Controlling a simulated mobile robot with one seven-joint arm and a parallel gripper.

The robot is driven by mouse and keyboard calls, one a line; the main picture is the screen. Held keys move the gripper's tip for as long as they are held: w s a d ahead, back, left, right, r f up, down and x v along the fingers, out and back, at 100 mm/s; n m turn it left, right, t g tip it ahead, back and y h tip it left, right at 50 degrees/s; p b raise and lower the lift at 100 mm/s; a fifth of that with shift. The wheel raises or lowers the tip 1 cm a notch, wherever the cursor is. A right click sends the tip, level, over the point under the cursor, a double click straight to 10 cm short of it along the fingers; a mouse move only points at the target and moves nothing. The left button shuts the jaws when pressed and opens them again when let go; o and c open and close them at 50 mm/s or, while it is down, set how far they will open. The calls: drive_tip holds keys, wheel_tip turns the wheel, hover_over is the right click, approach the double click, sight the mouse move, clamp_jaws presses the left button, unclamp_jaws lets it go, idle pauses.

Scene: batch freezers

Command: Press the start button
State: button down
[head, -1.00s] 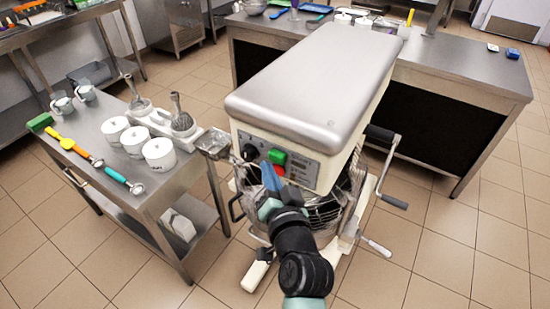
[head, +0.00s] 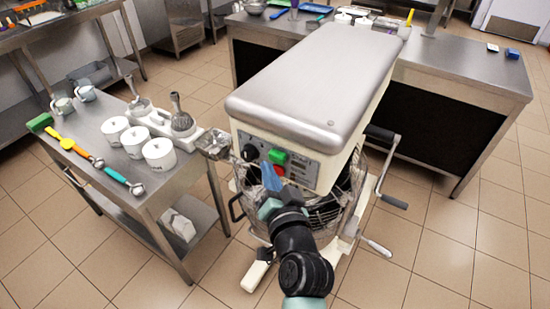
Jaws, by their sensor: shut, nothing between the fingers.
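The batch machine (head: 315,85) stands in the middle of the head view, with a steel top and a cream body. Its front panel has a green button (head: 277,157), a red button (head: 279,170) just below it, and a black knob (head: 250,152) to the left. No label can be read, but the green one looks like the start button. My gripper (head: 268,172) is shut and empty, its blue fingers pointing up at the panel. The fingertips appear just left of and below the green button; I cannot tell whether they touch the panel.
A steel side table (head: 150,193) on the left holds white tubs (head: 159,153), scoops and jugs. A wire guard (head: 325,212) and a crank handle (head: 395,202) stick out from the machine. A long steel counter (head: 465,80) stands behind. The tiled floor at right is clear.

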drive_tip(key=shift+w+d+b, duration=0.25)
drive_tip(key=shift+w+b, duration=0.05)
drive_tip(key=shift+w, duration=0.05)
